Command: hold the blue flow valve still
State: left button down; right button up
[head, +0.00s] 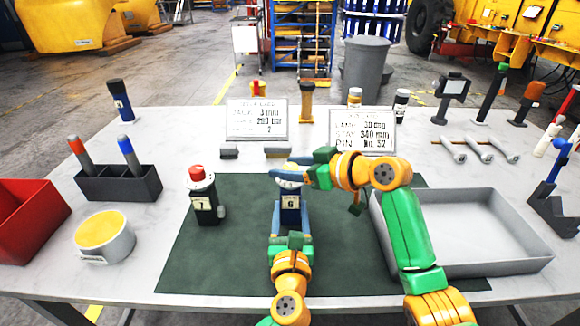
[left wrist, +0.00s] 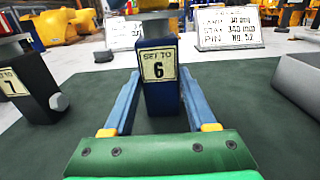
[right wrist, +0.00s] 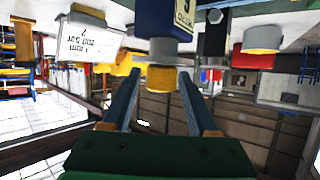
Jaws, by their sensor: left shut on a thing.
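The blue flow valve (head: 290,216) stands upright on the dark green mat (head: 240,270), with a label reading 6. Its label and body show in the left wrist view (left wrist: 158,98). My left gripper (head: 291,222) is shut on the valve body from the front, one finger along each side. My right gripper (head: 288,171) is at the valve's top, reaching in from the right and hiding most of it in the head view. In the right wrist view its fingers lie either side of a yellow-ended knob (right wrist: 161,78), with gaps visible beside the knob.
A grey tray (head: 500,262) lies to the right under my right arm. A black holder (head: 120,186), a yellow-filled tin (head: 104,238) and a red bin (head: 28,215) are left. Two signs (head: 257,119) stand behind.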

pick_arm(q)
jog(key=shift+r, duration=0.1)
pick_arm(e)
grip_shut()
jog(key=m+t+h, duration=0.3)
jog(key=m+h, duration=0.1)
jog(key=shift+f+m+t+h, duration=0.1)
jog(key=shift+m+t+h, duration=0.7)
jog(key=shift+m+h, duration=0.75)
jog(key=shift+m, duration=0.25)
jog(key=shift+o, duration=1.5)
grip_release()
